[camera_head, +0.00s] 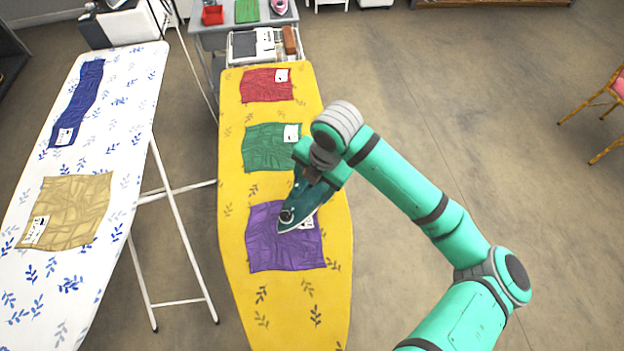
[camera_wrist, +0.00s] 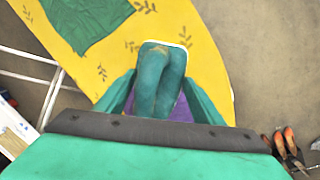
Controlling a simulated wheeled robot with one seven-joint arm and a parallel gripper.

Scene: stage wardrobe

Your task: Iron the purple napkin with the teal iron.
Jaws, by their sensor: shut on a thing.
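The purple napkin (camera_head: 283,247) lies wrinkled on the yellow ironing board (camera_head: 240,196), at its near part. The teal iron (camera_head: 303,200) is over the upper right part of the napkin, its tip pointing down-left in the head view. I cannot tell whether its soleplate touches the cloth. My gripper (camera_head: 318,172) is shut on the iron. In the wrist view the iron (camera_wrist: 160,78) sits between the two fingers of my gripper (camera_wrist: 157,98), with a little of the purple napkin (camera_wrist: 182,110) showing below it. The iron hides part of the napkin and its white label.
A green napkin (camera_head: 268,148) and a red napkin (camera_head: 265,86) lie farther up the yellow board. A white patterned board (camera_head: 105,160) at left holds a blue napkin (camera_head: 78,103) and a tan napkin (camera_head: 68,212). A wooden chair (camera_head: 605,105) stands far right; the floor between is clear.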

